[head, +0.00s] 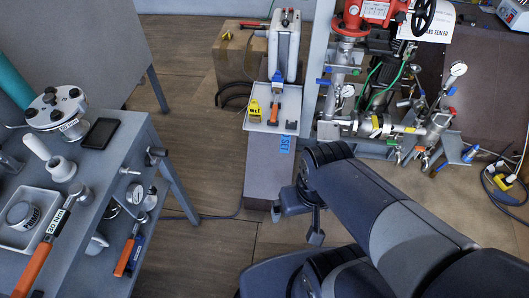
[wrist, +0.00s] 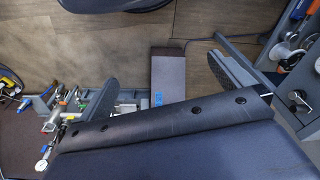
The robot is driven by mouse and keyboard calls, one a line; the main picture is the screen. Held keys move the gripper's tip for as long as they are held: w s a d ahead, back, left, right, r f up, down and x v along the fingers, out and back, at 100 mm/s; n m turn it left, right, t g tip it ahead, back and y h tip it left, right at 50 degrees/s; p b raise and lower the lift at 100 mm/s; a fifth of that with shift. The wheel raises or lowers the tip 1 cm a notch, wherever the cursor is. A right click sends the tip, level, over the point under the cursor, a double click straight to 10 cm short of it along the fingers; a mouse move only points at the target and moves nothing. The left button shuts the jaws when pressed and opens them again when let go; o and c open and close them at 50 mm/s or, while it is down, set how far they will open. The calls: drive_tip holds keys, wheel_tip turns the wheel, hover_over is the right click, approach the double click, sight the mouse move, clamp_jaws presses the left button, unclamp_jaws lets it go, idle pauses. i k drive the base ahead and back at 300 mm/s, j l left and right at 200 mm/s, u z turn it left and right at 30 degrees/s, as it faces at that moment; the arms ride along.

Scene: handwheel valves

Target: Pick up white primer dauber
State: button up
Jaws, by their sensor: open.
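My gripper (head: 296,227) is out over the floor in the middle of the head view, well to the right of the bench and apart from the dauber. In the wrist view my gripper (wrist: 161,69) has its two fingers spread wide, with nothing between them. Small white items (wrist: 285,50) show at the right edge of the wrist view; I cannot tell whether the dauber is among them.
A valve and pipe assembly (head: 375,110) stands at the back right.

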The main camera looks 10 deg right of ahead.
sight(31, 140)
drive_tip(key=u, duration=1.8)
